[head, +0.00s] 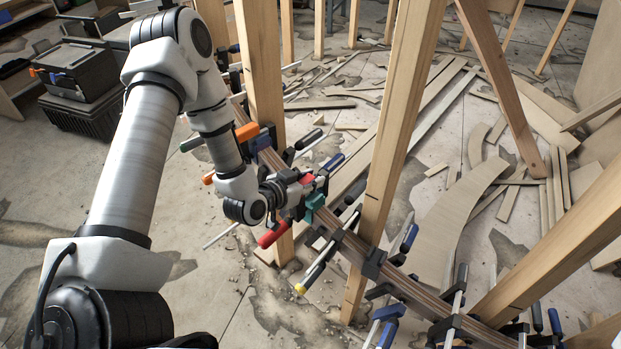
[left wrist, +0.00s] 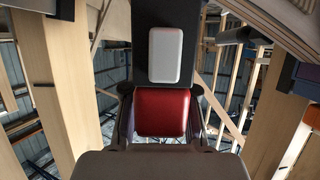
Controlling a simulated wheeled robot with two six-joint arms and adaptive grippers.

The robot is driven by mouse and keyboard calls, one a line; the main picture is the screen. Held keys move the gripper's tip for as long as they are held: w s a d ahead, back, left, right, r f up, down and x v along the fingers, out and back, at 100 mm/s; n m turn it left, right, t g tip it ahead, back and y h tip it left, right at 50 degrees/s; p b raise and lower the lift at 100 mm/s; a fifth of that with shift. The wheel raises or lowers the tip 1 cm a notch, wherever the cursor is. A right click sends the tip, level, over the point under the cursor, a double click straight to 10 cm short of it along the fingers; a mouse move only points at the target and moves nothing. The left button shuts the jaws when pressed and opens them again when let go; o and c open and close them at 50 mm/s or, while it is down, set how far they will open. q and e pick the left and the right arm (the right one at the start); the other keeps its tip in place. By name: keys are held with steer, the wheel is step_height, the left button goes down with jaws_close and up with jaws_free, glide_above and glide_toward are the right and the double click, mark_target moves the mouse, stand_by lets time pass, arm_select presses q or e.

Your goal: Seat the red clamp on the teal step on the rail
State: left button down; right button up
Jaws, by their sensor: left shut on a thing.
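My left gripper (head: 297,187) is at the curved wooden rail (head: 345,243), beside the first upright post. It is shut on the red clamp (head: 307,179), whose red block shows between the fingers in the left wrist view (left wrist: 162,112). A red handle (head: 272,236) shows below the gripper; I cannot tell if it belongs to the same clamp. The teal step (head: 315,202) is on the rail just right of and below the gripper's tip. The gripper hides part of the clamp, so I cannot tell whether the clamp touches the step. My right gripper is out of view.
Several clamps with blue, orange and black handles (head: 246,131) line the rail on both sides. Upright wooden posts (head: 390,140) stand close to the right of the gripper. Curved offcuts (head: 455,215) and planks lie on the floor. Black toolboxes (head: 75,75) stand at far left.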

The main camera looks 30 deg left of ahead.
arm_select(q)
steer(key=shift+f+b, duration=0.95)
steer(key=shift+f, duration=0.35)
steer(key=shift+f, duration=0.1)
steer(key=shift+f+b, duration=0.4)
steer(key=shift+f, duration=0.05)
steer(key=c, duration=0.8)
jaws_free()
steer(key=shift+s, duration=0.1)
